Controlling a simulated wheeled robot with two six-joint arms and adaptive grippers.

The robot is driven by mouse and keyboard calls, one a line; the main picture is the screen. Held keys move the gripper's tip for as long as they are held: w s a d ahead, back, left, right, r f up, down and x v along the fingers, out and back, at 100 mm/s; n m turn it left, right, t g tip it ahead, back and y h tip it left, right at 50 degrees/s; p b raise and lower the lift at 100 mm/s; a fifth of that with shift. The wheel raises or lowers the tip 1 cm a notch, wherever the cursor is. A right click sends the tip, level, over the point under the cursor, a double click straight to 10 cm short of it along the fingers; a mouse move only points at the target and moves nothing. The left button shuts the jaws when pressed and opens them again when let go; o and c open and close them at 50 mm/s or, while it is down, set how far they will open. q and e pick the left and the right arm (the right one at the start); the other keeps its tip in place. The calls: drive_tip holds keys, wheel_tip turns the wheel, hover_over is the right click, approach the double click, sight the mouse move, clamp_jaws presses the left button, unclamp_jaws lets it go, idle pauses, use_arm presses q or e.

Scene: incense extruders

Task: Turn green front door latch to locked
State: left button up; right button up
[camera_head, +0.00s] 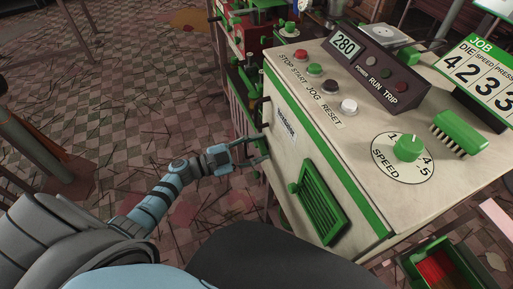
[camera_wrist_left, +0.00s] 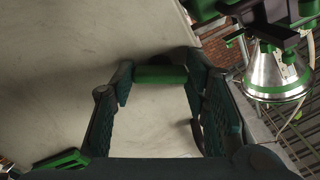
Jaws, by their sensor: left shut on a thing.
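My left gripper (camera_head: 262,150) is at the front face of the cream machine cabinet (camera_head: 300,135), left of the green louvred panel (camera_head: 321,202). In the left wrist view, the fingers of the left gripper (camera_wrist_left: 158,90) are on either side of a short green bar, the latch (camera_wrist_left: 160,74), against the cream face. The jaws are shut on it. In the head view the gripper hides the latch, and I cannot read whether it stands at locked. The right gripper is not in view.
The cabinet top carries a speed dial (camera_head: 407,148), coloured buttons and a green brush (camera_head: 459,132). A metal cone (camera_wrist_left: 276,76) stands right in the wrist view. Tiled floor lies left.

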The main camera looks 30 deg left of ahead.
use_arm(q)
drive_tip(key=shift+m, duration=0.4)
drive_tip(key=m+b, duration=0.5)
drive_tip(key=m, duration=1)
drive_tip(key=shift+b, duration=0.3)
idle(0.3)
